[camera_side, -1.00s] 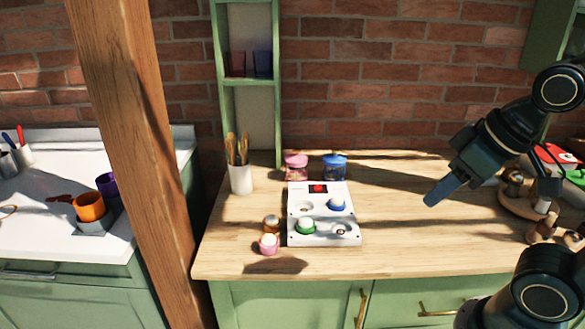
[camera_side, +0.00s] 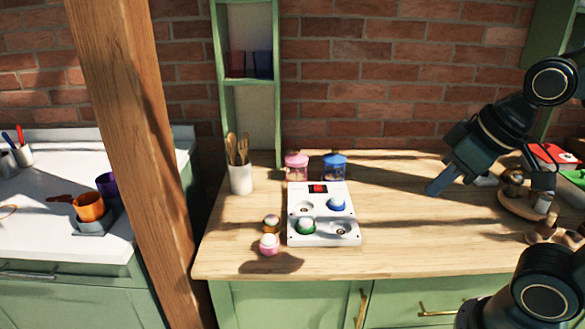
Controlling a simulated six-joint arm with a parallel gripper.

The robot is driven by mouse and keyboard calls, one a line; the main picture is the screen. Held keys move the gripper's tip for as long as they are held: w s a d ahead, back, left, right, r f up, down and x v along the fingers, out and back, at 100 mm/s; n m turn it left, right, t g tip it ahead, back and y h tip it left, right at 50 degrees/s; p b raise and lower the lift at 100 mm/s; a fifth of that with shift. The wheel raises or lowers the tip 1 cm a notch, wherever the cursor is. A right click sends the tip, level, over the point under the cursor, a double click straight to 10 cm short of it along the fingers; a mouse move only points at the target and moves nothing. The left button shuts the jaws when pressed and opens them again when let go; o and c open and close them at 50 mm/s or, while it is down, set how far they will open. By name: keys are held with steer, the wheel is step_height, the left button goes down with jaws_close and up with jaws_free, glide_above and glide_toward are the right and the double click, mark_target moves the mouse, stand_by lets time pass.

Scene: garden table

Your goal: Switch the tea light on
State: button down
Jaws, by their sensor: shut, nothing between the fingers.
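A white board (camera_side: 322,237) lies on the wooden worktop. It has a small dark panel with a red part (camera_side: 318,188) at its back edge. A blue-based light (camera_side: 337,203) sits at its right and a green-based light (camera_side: 306,226) at its front left. Two round seats on it look empty. A pink light (camera_side: 269,244) and a brown one (camera_side: 271,223) stand on the worktop just left of the board. I cannot tell which is the tea light or whether any is lit. My gripper (camera_side: 432,190) is shut and empty, above the worktop right of the board.
A jar with a pink lid (camera_side: 296,168) and one with a blue lid (camera_side: 334,167) stand behind the board. A white pot of wooden utensils (camera_side: 241,180) is at the back left. A wooden tray with items (camera_side: 520,205) is at the right. The worktop between board and tray is clear.

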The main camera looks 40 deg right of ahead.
steer(key=w+g, duration=0.1)
steer(key=w, duration=0.7)
steer(key=g, duration=0.4)
glide_above(306, 219)
step_height(306, 219, down, 13)
steer(key=shift+w+f, duration=0.15)
steer(key=shift+f, duration=0.4)
steer(key=shift+f, duration=0.15)
steer(key=shift+f, duration=2.75)
steer(key=shift+f, duration=0.8)
steer(key=shift+r, duration=0.1)
step_height(306, 219, up, 8)
stand_by(0.6)
